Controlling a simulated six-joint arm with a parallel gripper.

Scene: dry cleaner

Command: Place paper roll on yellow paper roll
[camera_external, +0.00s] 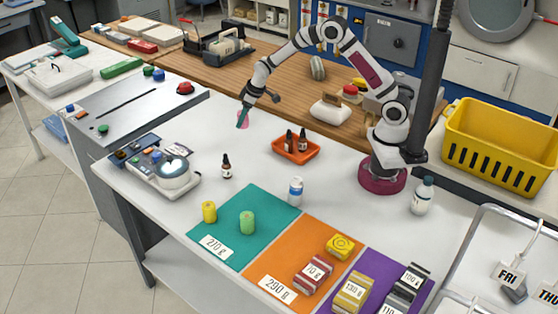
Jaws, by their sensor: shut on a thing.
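A yellow paper roll (209,212) stands upright at the left edge of the teal mat (272,205). A light green paper roll (247,222) stands upright on the same mat, to its right. My gripper (242,121) is over the far left part of the white table, well behind both rolls. Its teal fingers are shut on a small pink thing (244,114), which looks like a pink paper roll. The fingers partly hide it, and its height above the table is hard to tell.
A dark dropper bottle (226,166) stands between my gripper and the yellow roll. A scale (172,173) is to the left. An orange tray (297,152) with brown bottles and a white-blue bottle (295,190) are to the right. Orange and purple mats hold labelled blocks.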

